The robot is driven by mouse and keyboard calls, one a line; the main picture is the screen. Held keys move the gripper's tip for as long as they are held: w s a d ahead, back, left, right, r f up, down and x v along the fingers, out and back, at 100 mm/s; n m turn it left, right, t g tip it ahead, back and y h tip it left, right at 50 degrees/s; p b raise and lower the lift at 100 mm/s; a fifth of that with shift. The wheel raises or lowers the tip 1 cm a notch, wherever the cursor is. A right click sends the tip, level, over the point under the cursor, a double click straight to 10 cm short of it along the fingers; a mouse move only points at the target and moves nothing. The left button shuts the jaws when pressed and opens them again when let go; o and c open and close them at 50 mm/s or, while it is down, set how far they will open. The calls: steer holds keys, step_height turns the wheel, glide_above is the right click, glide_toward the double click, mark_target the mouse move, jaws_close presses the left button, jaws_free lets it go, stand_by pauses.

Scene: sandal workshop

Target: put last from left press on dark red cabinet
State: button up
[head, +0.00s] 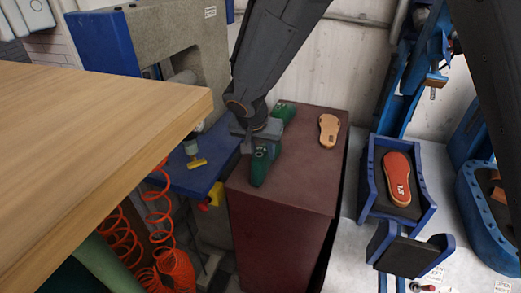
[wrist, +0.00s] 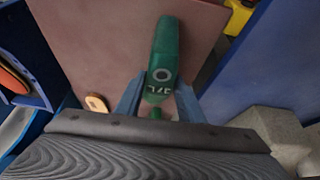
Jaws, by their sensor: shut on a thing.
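My gripper (head: 258,132) is shut on a green last (head: 260,168), with one finger on each side of it. In the wrist view the last (wrist: 164,50) carries white marks that look like "37L" and lies between the two fingers (wrist: 158,104). The last is over the top of the dark red cabinet (head: 308,165), near its left side. I cannot tell whether it touches the top. In the head view my gripper hides its middle. The left press (head: 190,50), a grey frame with blue parts, stands behind and left of the cabinet.
A tan sole (head: 329,130) lies at the back right of the cabinet top. To the right a blue press (head: 425,75) and a blue tray (head: 370,205) with a red sole (head: 397,178) stand close. A wooden table (head: 90,130) and red coiled hoses (head: 160,220) are left.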

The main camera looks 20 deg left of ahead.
steer(key=shift+f+b, duration=0.35)
steer(key=shift+b, duration=0.15)
stand_by(0.4)
steer(key=o, duration=1.1)
steer(key=b+v, duration=0.1)
steer(key=v, duration=0.6)
steer(key=shift+s+r, duration=0.1)
steer(key=shift+r, duration=0.3)
steer(key=s+d+r+g+p, duration=0.1)
steer(key=d+p, duration=0.2)
steer(key=d, duration=0.9)
steer(key=d+r+g+p, duration=0.1)
steer(key=d+r+p, duration=0.1)
steer(key=d, duration=0.9)
steer(key=shift+m+g, duration=0.3)
steer(key=shift+g, duration=0.1)
steer(key=s+d+p, duration=0.1)
steer(key=s+d, duration=0.2)
steer(key=d, duration=0.2)
steer(key=s+d+r+p, duration=0.1)
steer(key=s+d+p, duration=0.1)
steer(key=s+d, duration=0.2)
steer(key=s+d+r+p, duration=0.1)
steer(key=s+d+p, duration=0.1)
steer(key=d, duration=0.6)
steer(key=shift+s+d, duration=0.1)
steer(key=shift+s, duration=0.55)
